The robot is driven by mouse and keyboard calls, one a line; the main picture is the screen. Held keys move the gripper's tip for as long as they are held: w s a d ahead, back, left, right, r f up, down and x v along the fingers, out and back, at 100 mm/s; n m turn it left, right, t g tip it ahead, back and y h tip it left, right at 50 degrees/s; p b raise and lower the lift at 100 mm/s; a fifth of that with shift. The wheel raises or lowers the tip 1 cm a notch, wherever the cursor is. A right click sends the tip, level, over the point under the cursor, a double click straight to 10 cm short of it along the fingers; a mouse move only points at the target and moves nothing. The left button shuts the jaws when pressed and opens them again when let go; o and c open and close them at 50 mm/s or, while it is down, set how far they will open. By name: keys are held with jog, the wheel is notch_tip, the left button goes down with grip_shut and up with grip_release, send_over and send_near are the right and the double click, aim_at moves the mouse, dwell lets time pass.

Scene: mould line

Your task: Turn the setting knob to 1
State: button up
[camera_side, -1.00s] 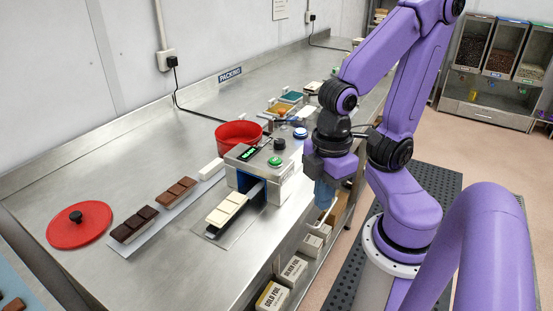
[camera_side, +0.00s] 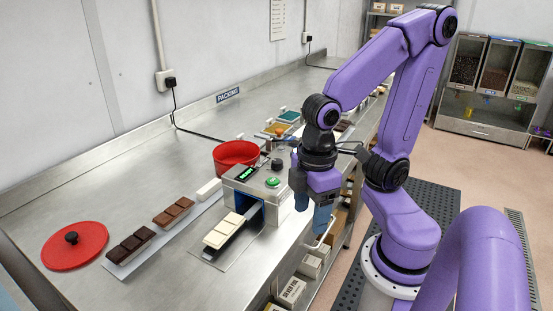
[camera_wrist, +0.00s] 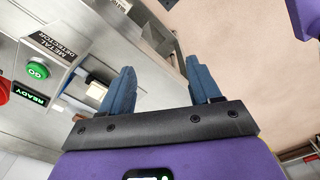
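The black setting knob (camera_side: 277,164) stands on top of the grey metal-detection machine (camera_side: 250,188), behind the round green button (camera_side: 272,182) in the side view. The setting it points to is too small to read. My gripper (camera_side: 311,208) hangs to the right of the machine, apart from the knob. In the wrist view my gripper (camera_wrist: 160,75) has its two blue fingers well apart with nothing between them. That view shows the green GO button (camera_wrist: 37,70) and the READY display (camera_wrist: 30,94) at left; I cannot make out the knob there.
A red bowl (camera_side: 236,155) stands right behind the machine. A white bar (camera_side: 221,232) lies at its opening, with brown bars (camera_side: 174,212) to the left. A red lid (camera_side: 74,246) lies at the far left. Boxes (camera_side: 290,291) sit below the bench edge.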

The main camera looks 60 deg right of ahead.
jog(key=w+d+r+m, duration=0.25)
jog(key=w+m, duration=0.35)
jog(key=w, duration=0.3)
notch_tip(320, 180, up, 8)
jog(key=m, duration=1.6)
send_over(277, 161)
jog(key=shift+g+h, duration=0.3)
notch_tip(277, 161, down, 17)
jog(key=shift+w+r, duration=0.1)
jog(key=shift+r, duration=0.05)
jog(key=c, duration=1.1)
